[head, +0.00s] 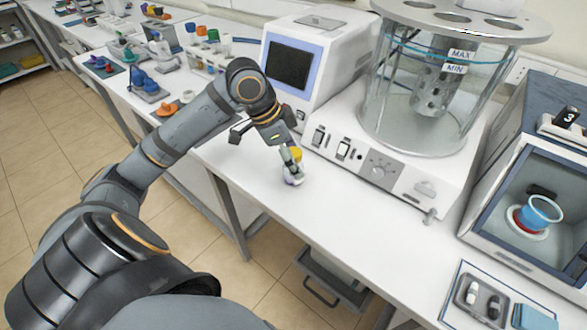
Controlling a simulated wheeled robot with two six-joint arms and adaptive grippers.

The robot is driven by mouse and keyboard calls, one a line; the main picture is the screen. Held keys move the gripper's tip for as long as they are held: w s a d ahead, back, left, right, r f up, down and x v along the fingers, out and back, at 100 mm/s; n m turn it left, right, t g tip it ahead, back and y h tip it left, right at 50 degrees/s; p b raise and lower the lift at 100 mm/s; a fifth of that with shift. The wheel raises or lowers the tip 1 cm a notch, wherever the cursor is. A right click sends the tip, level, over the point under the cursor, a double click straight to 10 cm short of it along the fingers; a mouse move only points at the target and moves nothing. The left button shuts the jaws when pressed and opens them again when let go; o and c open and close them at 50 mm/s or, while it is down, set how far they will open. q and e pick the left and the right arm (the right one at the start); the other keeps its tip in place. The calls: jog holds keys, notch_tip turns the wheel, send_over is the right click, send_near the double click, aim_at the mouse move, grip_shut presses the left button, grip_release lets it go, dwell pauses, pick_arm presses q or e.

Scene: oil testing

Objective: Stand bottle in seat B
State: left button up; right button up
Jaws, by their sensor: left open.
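A small bottle with a yellow cap (296,153) and a whitish lower part stands on the white bench, in front of the instrument with the screen. My left gripper (290,161) reaches down at the bottle, its fingers open beside it. The fingers partly cover the bottle, and I cannot tell whether they touch it. A clear glass bath (400,110) has a metal top plate (480,22) with several round holes. No seat marked B can be made out. My right gripper is not in view.
The screen instrument (318,45) stands just behind the bottle, and the bath's control base (340,137) is to its right. A glass-fronted box (570,100) holding a blue cup (540,211) stands at far right. A small tray (482,297) lies at the lower right. The bench front between is clear.

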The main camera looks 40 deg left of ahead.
pick_arm(q)
jog(key=x, duration=0.5)
jog(key=shift+a+f, duration=0.2)
jog(key=shift+a, duration=0.05)
jog(key=c, duration=1.6)
jog(key=r, duration=0.4)
jog(key=shift+s+r, duration=0.1)
jog(key=shift+s, duration=0.15)
jog(key=s+d+r+b, duration=0.4)
jog(key=s+r+b, duration=0.45)
jog(key=s, duration=0.45)
jog(key=r+p, duration=1.2)
jog(key=shift+a, duration=0.2)
